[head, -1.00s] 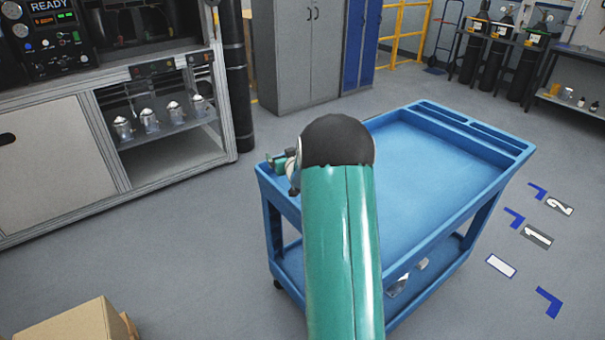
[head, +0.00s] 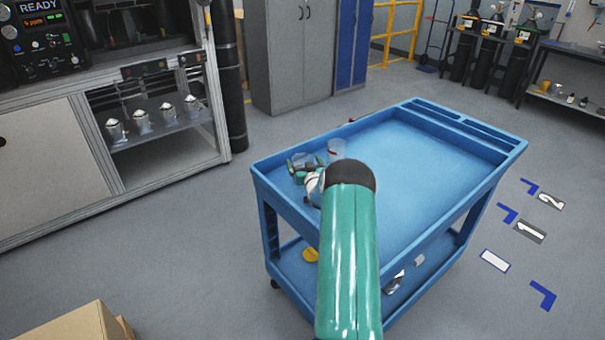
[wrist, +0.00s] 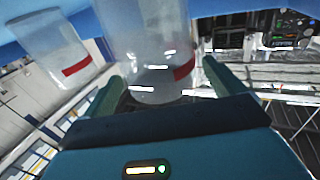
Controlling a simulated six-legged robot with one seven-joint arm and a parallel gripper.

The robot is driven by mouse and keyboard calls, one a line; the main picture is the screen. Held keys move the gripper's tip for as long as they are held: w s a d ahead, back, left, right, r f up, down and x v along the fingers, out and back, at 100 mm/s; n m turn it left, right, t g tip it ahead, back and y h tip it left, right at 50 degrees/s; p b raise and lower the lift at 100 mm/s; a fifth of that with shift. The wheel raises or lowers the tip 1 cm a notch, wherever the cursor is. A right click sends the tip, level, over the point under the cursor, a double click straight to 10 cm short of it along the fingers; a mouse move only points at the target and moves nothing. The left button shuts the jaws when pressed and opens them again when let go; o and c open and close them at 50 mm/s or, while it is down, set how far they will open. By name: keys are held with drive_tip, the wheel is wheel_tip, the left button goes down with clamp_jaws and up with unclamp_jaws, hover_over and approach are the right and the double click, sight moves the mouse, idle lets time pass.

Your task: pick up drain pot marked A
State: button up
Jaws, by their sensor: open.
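Two clear pots with red marks show in the wrist view. One (wrist: 145,40) stands between the open fingers of my gripper (wrist: 163,85); the other (wrist: 48,52) is off to the left, outside them. I cannot read a letter A on either, and contact with the fingers cannot be told. In the head view my gripper (head: 306,162) is at the near left part of the blue cart's top. A clear pot (head: 336,148) stands just right of it. Another clear shape among the fingers is partly hidden there.
The blue cart (head: 440,150) has a raised rim, and most of its top is bare. A yellow round thing (head: 311,254) lies on its lower shelf. Several silver-capped vessels (head: 142,121) stand in the bench at left. A cardboard box (head: 75,325) is at the near left.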

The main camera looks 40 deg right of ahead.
drive_tip(key=shift+x, duration=0.9)
drive_tip(key=c, duration=1.3)
drive_tip(key=shift+r, duration=0.1)
drive_tip(key=shift+c, duration=0.2)
